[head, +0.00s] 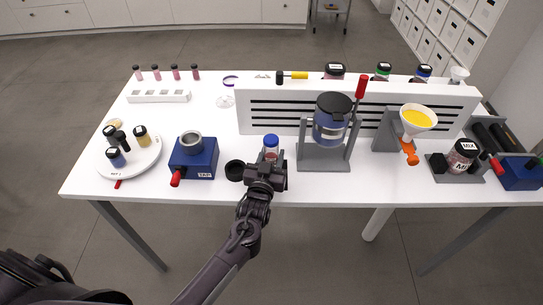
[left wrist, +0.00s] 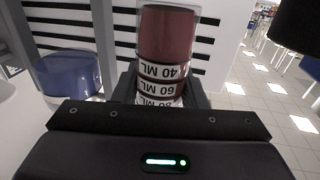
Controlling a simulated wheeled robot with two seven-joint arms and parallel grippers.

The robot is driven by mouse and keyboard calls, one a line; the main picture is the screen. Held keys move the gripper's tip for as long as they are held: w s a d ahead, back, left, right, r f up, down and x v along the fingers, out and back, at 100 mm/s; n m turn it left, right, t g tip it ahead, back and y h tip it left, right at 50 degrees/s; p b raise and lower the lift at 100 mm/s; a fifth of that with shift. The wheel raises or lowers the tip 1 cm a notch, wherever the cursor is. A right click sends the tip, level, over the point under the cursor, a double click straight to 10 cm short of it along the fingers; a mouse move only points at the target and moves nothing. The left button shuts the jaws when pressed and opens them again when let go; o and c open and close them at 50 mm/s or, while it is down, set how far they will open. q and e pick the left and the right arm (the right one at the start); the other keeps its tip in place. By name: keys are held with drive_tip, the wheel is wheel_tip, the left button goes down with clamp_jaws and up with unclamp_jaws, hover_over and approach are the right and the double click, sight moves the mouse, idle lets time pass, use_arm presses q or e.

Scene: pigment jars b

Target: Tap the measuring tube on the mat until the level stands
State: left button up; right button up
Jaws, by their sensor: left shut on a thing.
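The measuring tube (head: 271,153) is upright at the front middle of the table, with a blue cap and a reddish body. My left gripper (head: 267,163) is shut on it from the front and hides its lower part. In the left wrist view the tube (left wrist: 166,38) sits between the jaws. It shows dark red contents and white bands marked 40 ML and 60 ML, reading upside down; a lower band is partly hidden. I cannot tell whether its bottom touches anything. I cannot clearly identify a mat. My right gripper is not in view.
A black round piece (head: 235,170) lies just left of the gripper. A blue block marked TAP (head: 204,163) bears a metal cup. A white round tray (head: 148,162) with jars is further left. A slotted white panel (head: 262,106) and a drum stand (head: 324,160) are behind and right.

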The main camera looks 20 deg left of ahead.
use_arm(q)
drive_tip(key=o, duration=0.8)
drive_tip(key=shift+f+b, duration=0.55)
drive_tip(key=shift+f, duration=0.15)
drive_tip(key=c, duration=0.9)
drive_tip(key=shift+r+p, duration=0.7)
drive_tip(key=o, duration=0.9)
